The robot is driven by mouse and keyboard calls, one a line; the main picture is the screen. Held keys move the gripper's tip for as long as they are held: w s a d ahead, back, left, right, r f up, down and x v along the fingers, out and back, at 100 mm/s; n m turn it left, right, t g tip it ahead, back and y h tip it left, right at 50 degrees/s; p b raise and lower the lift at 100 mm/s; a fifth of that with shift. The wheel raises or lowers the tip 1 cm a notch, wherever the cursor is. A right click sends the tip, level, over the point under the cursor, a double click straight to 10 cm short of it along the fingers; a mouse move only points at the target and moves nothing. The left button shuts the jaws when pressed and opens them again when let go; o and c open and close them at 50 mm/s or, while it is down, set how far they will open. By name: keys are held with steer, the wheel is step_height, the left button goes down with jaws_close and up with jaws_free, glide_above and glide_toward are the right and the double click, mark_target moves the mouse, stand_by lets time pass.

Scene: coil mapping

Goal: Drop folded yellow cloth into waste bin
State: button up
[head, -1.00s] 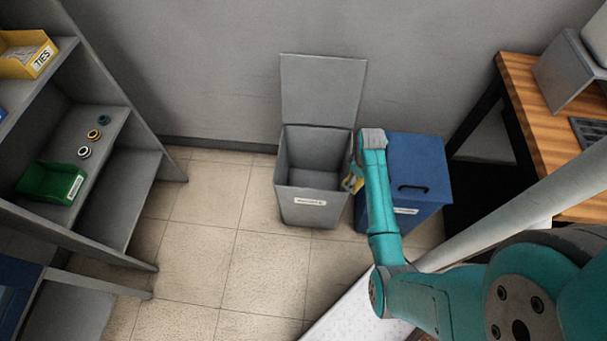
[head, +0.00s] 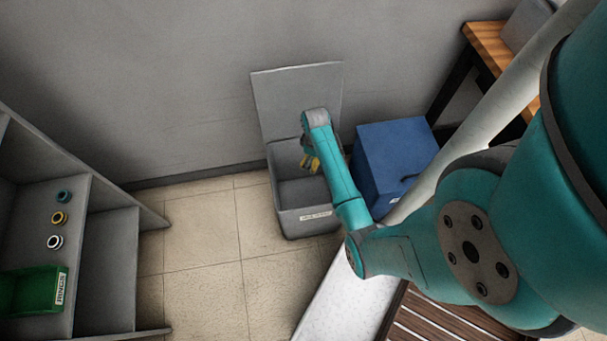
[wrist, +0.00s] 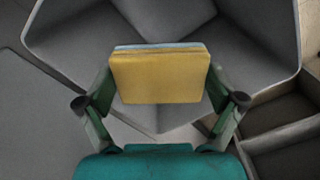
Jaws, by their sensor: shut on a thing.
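The folded yellow cloth (wrist: 160,77) is held between the fingers of my gripper (wrist: 160,98), which is shut on it. The cloth is over the bin's opening. In the wrist view the grey bin walls (wrist: 75,40) spread around the cloth. The cloth's exact height above the rim is hard to tell.
A blue bin (head: 392,150) with a closed lid stands just right of the grey bin. A grey shelf (head: 110,270) with a green tray (head: 30,290) and several rings is at left. A wooden bench (head: 490,45) is at the back right. Floor left of the bin is clear.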

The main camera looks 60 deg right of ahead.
steer(key=shift+f, duration=1.85)
steer(key=o, duration=0.8)
steer(key=shift+c, duration=0.2)
step_height(320, 180, up, 12)
steer(key=shift+r, duration=0.1)
